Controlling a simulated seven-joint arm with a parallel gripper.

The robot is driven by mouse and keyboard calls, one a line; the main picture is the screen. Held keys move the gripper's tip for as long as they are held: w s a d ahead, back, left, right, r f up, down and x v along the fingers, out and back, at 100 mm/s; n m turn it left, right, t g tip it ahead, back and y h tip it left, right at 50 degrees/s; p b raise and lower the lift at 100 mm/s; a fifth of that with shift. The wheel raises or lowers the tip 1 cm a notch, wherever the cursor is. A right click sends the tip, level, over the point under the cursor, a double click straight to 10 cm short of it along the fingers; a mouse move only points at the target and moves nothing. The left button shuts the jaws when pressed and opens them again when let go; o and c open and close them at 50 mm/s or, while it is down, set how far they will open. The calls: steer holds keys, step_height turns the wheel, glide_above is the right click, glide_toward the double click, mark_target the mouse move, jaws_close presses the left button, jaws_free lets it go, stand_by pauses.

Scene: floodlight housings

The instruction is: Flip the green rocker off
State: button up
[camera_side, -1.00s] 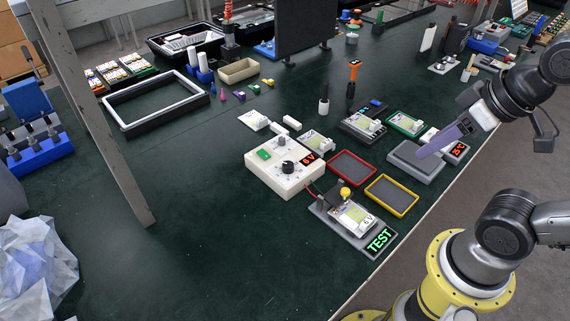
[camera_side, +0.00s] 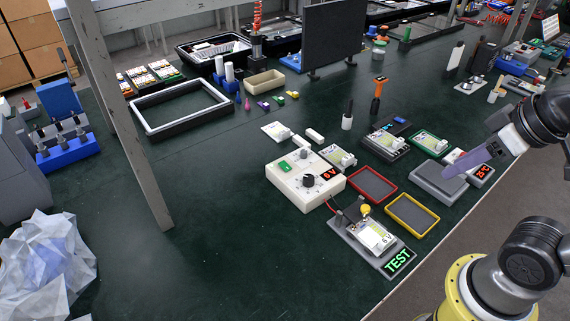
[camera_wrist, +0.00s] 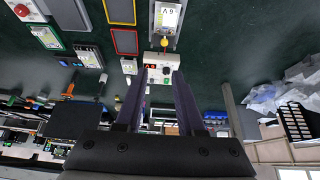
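The green rocker (camera_side: 285,165) is on the top left of a cream-white power box (camera_side: 296,194), which also has a black knob (camera_side: 308,181) and a red "6V" display (camera_side: 328,174). My gripper (camera_side: 449,174), with purple-grey fingers, is above a grey slab to the right, well away from the rocker. In the wrist view my gripper (camera_wrist: 157,74) shows two fingers spread apart with nothing held between them. The power box (camera_wrist: 173,60) shows beyond the fingertips there. The rocker's tilt is too small to tell.
A grey test stand (camera_side: 377,256) with a lit green "TEST" sign is in front of the box. Red (camera_side: 372,201) and yellow (camera_side: 413,230) trays lie between the box and my arm. The table left of the box is clear.

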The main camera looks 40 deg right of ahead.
steer(key=shift+n, duration=0.6)
steer(key=c, duration=0.5)
steer(key=w+r+n, duration=0.1)
steer(key=r, duration=0.1)
steer(key=w+r+n, duration=0.1)
steer(key=r+n, duration=0.1)
steer(key=w+r+n, duration=0.1)
steer(key=w+r, duration=0.1)
steer(key=shift+w+n+t, duration=0.1)
steer(key=shift+n+t, duration=0.2)
steer(key=shift+n, duration=0.1)
jaws_close()
steer(key=w+a+r+n+g, duration=0.2)
steer(key=w+n, duration=0.8)
steer(key=w, duration=1.4)
steer(key=w+a+f+n+g, duration=0.1)
steer(key=w+f, duration=0.5)
steer(key=f, duration=0.3)
steer(key=w+a+f+n+g, duration=0.1)
steer(key=w+a+f, duration=0.1)
steer(key=w+f, duration=0.3)
step_height(320, 180, down, 4)
steer(key=shift+w+a+f+g, duration=0.1)
steer(key=shift+w+a+g, duration=0.1)
steer(key=shift+w+g, duration=0.2)
